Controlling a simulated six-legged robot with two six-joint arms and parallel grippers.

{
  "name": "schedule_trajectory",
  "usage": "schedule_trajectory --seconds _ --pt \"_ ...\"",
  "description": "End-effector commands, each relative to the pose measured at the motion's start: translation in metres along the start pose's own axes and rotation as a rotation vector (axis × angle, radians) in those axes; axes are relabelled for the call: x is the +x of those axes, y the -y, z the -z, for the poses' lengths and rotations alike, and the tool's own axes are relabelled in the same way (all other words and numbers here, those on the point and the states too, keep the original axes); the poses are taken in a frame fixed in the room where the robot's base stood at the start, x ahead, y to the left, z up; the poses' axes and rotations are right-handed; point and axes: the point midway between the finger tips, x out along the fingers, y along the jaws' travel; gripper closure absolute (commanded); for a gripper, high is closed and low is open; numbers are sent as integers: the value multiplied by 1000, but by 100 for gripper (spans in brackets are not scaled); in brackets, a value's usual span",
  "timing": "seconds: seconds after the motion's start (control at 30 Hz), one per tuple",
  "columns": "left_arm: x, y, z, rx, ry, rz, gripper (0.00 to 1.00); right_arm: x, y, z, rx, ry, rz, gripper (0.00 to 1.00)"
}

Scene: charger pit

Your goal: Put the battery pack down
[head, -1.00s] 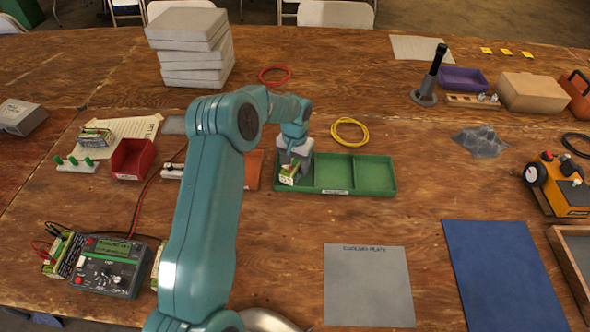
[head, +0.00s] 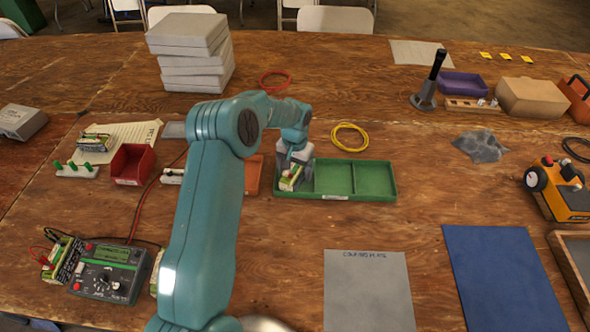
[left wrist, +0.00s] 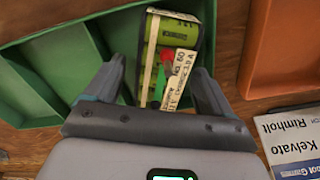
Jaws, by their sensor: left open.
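The battery pack (head: 290,180), green cells with a pale label and a red part, is in the left compartment of the green three-part tray (head: 375,198). In the left wrist view the pack (left wrist: 181,75) lies between the two fingers of my left gripper (left wrist: 162,80). The fingers stand apart, with a visible gap beside the pack. In the head view my left gripper (head: 296,158) reaches down over that compartment and partly hides the pack. The underside of the pack is hidden. My right gripper is in neither view.
An orange tray (head: 254,175) sits just left of the green tray, and a yellow cable coil (head: 350,136) behind it. A tester (head: 110,272) stands at front left. A grey mat (head: 366,290) and a blue mat (head: 505,280) lie bare at front right.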

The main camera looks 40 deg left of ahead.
Motion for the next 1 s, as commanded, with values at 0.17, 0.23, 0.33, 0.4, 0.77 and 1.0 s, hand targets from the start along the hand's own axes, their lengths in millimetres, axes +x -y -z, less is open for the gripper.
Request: schedule_trajectory --seconds 0.17,0.23,0.33,0.4,0.77,1.0 --pt "-52 0 1 0 -3 0 17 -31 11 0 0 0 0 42" --pt "-68 0 0 0 -2 0 17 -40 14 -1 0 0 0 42" --pt "-88 0 0 0 -3 0 17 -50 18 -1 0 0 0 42" --pt "-98 0 0 1 -1 0 17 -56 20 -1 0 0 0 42" --pt "-109 0 0 1 -1 0 17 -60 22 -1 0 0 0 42" --pt "-109 0 0 0 -1 0 17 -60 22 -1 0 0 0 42"
